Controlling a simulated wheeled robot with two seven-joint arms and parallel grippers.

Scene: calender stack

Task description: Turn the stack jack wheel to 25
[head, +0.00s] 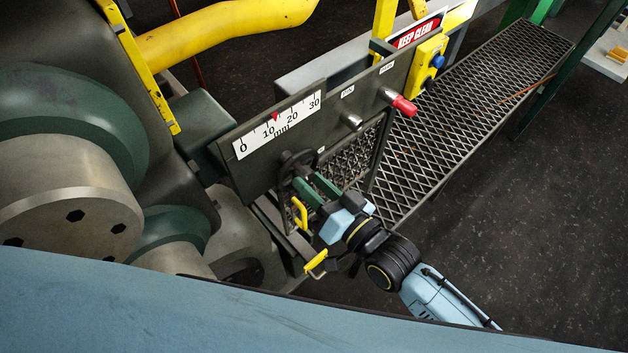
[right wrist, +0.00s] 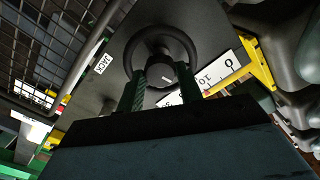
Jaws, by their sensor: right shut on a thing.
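The stack jack wheel (head: 290,163), a small dark handwheel, is on the front of a dark panel. In the right wrist view the wheel (right wrist: 188,38) shows as a dark ring around a hub. My right gripper (head: 308,180) has its green fingers at the wheel and is shut on it. In the right wrist view the fingers (right wrist: 160,82) reach the lower rim, one on each side of the hub. The white mm scale (head: 281,128) runs from 0 to 30, and its red pointer (head: 276,116) stands between 10 and 20. My left gripper is not in view.
Large rollers (head: 70,200) stand at the left. A mesh walkway (head: 470,100) runs behind the panel. Open floor lies at the right.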

